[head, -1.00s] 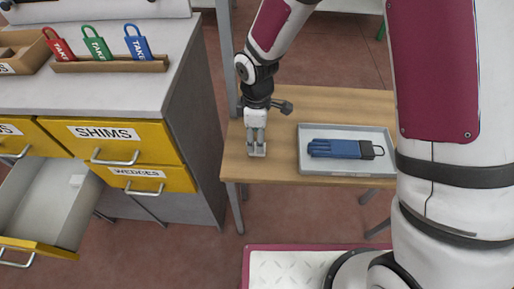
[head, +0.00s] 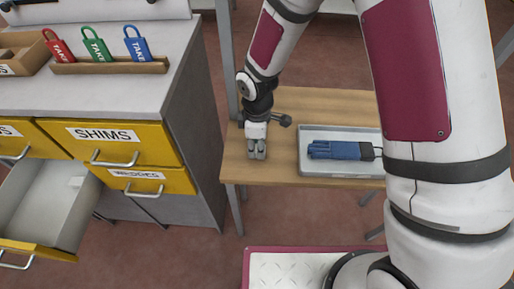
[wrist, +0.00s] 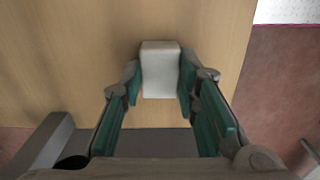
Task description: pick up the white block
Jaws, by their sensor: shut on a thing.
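The white block (wrist: 160,70) shows in the wrist view between the two green-padded fingers of my gripper (wrist: 160,88). The fingers are shut on its two sides, and wood tabletop shows around it. In the head view my gripper (head: 257,154) points down at the left part of the wooden table (head: 270,174). There the fingers largely hide the block. I cannot tell whether the block still touches the table.
Padlock-shaped tags (head: 97,45) stand on top.

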